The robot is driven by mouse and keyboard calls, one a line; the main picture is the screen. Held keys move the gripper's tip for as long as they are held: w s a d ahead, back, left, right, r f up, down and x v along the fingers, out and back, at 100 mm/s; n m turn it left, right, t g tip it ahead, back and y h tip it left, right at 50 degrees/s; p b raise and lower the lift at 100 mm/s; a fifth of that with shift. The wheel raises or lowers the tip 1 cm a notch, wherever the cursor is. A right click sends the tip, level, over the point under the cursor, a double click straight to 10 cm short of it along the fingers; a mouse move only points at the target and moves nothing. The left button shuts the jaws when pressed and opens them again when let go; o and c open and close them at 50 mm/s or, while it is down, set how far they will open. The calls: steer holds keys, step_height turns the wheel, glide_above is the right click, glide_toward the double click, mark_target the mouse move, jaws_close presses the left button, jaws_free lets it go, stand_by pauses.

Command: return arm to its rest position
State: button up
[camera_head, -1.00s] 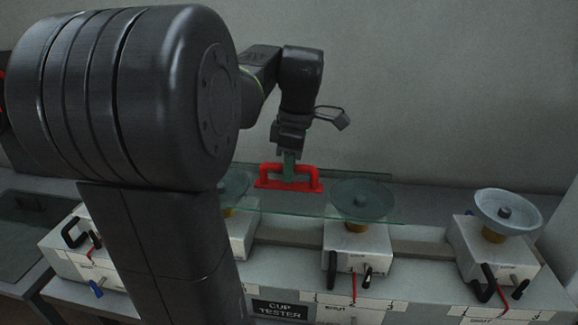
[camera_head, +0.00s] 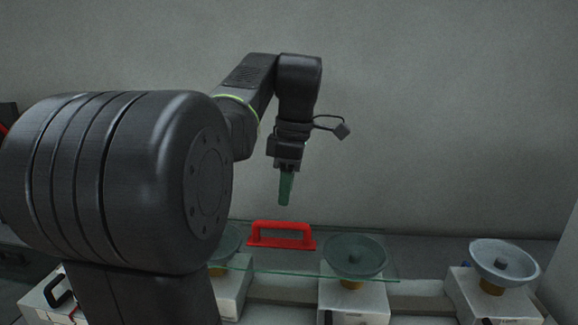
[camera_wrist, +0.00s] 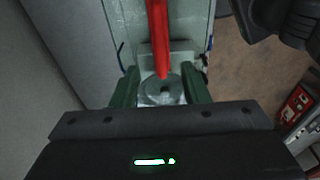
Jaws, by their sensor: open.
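My gripper (camera_head: 286,188) has green fingers and points down above a red handle (camera_head: 282,236). In the head view a clear gap shows between the fingertips and the handle. The handle stands on a glass pane (camera_head: 300,265), which lies over the cup tester's cups. In the wrist view the two green fingers of my gripper (camera_wrist: 160,92) are apart with nothing held between them. The red handle (camera_wrist: 157,35) runs up the picture beyond them.
A grey cup (camera_head: 356,257) shows through the pane's right part. Another cup (camera_head: 505,262) stands uncovered at the right on its white block. A plain grey wall (camera_head: 440,120) rises behind the bench. The space above the pane around my gripper is free.

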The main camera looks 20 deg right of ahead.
mark_target(282, 222)
steer(key=shift+s+d+r, duration=0.1)
steer(key=shift+d+r, duration=0.05)
steer(key=shift+r, duration=1)
steer(key=shift+s+d+r, duration=0.1)
steer(key=shift+r, duration=1.05)
steer(key=f, duration=0.4)
steer(key=a+f, duration=0.1)
steer(key=f, duration=0.4)
steer(key=w+f, duration=0.1)
steer(key=f, duration=0.3)
steer(key=shift+a+f, duration=0.2)
steer(key=shift+f, duration=0.15)
steer(key=shift+r, duration=0.2)
steer(key=shift+f, duration=0.15)
